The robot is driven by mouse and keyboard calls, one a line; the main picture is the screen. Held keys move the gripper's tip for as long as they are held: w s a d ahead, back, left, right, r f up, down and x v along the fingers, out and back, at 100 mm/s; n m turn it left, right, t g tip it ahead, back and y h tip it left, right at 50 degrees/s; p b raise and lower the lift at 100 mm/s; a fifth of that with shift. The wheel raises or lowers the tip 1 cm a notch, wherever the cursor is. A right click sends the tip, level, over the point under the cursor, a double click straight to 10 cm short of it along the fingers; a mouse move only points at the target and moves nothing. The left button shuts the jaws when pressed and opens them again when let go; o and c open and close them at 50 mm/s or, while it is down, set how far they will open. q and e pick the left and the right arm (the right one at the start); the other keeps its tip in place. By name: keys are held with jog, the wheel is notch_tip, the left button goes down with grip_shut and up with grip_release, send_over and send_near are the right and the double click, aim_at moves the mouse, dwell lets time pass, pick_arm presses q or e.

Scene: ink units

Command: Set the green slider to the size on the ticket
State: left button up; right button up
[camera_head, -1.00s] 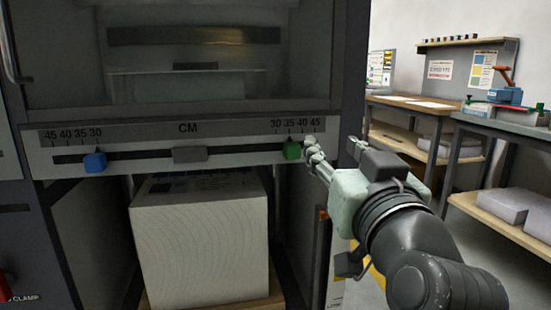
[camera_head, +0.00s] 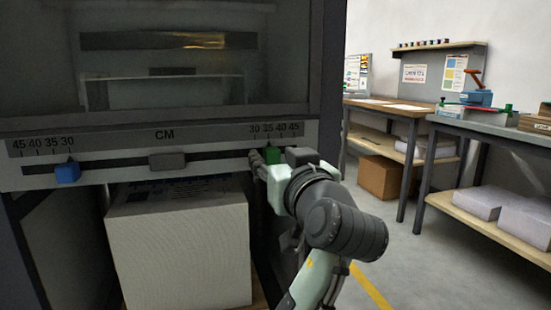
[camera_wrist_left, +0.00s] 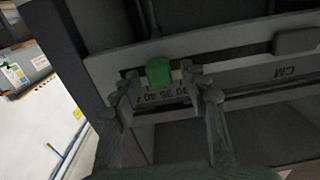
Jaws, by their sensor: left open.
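The green slider (camera_head: 272,156) sits on the right scale of the CM rail (camera_head: 110,166), near the 35 mark, partly hidden by my gripper. My left gripper (camera_head: 262,164) is at the rail, right at the green slider. In the left wrist view, the green slider (camera_wrist_left: 158,71) shows between the two spread fingertips of my left gripper (camera_wrist_left: 160,82). The fingers are open, and I cannot tell whether they touch it. No ticket can be made out. My right gripper is not in view.
A blue slider (camera_head: 67,172) sits near 30 on the left scale, and a grey block (camera_head: 167,161) is mid-rail. A large paper stack (camera_head: 180,250) fills the bay below. Workbenches (camera_head: 400,104) stand at the right, with clear floor before them.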

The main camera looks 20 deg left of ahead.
pick_arm(q)
jog(key=shift+c, duration=0.6)
grip_shut()
jog(key=shift+s+a, duration=0.45)
jog(key=shift+a, duration=0.15)
jog(key=shift+s+a, duration=0.4)
jog(key=shift+a, duration=0.2)
jog(key=shift+o, duration=0.6)
grip_release()
jog(key=shift+a, duration=0.1)
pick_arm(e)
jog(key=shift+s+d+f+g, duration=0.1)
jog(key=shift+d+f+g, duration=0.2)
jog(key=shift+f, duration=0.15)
